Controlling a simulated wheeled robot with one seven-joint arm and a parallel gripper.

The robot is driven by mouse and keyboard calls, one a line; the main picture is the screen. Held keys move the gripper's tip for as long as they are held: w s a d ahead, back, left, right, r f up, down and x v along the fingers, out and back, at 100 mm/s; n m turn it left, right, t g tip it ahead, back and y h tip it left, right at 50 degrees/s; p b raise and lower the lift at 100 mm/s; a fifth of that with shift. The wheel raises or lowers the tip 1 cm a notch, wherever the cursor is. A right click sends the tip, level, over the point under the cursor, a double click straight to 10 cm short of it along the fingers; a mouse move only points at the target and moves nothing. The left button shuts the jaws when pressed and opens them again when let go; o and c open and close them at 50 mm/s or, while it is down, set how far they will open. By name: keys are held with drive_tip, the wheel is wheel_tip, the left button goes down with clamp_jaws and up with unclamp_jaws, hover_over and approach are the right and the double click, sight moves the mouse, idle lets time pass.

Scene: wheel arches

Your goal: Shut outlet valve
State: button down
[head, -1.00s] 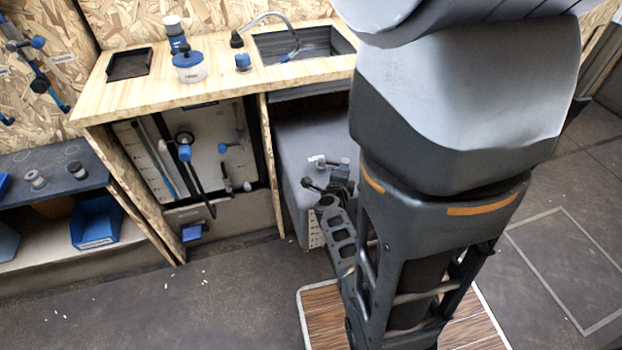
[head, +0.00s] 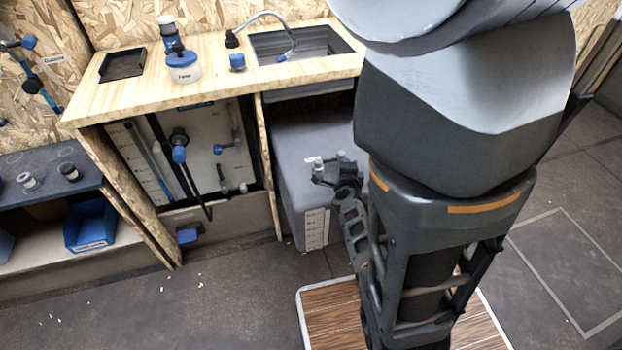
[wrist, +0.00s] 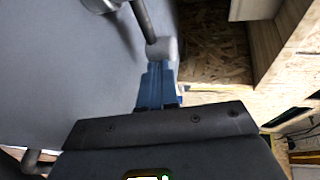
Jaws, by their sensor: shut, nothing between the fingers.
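In the wrist view, a metal lever with a pale round end (wrist: 161,49) stands out from the grey tank (wrist: 60,70). It looks like a valve handle, but I see no readable label on it. My gripper (wrist: 158,82) is shut and empty, its blue fingers right by the lever's end. I cannot tell whether they touch it. In the head view, my gripper (head: 346,172) is small and dark at the upper front of the grey tank (head: 300,140), under the counter. Small pale fittings there are partly hidden by my gripper and arm.
A panel (head: 205,150) with blue-handled valves and a hose is left of the tank. The wooden counter (head: 130,105) above holds a jar (head: 183,68), a tray (head: 122,65) and a sink (head: 305,45). Blue bins (head: 92,225) stand at left. The floor in front is open.

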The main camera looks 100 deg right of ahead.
drive_tip(key=shift+s+d, duration=0.15)
drive_tip(key=shift+d, duration=0.15)
drive_tip(key=shift+s, duration=0.1)
idle(0.4)
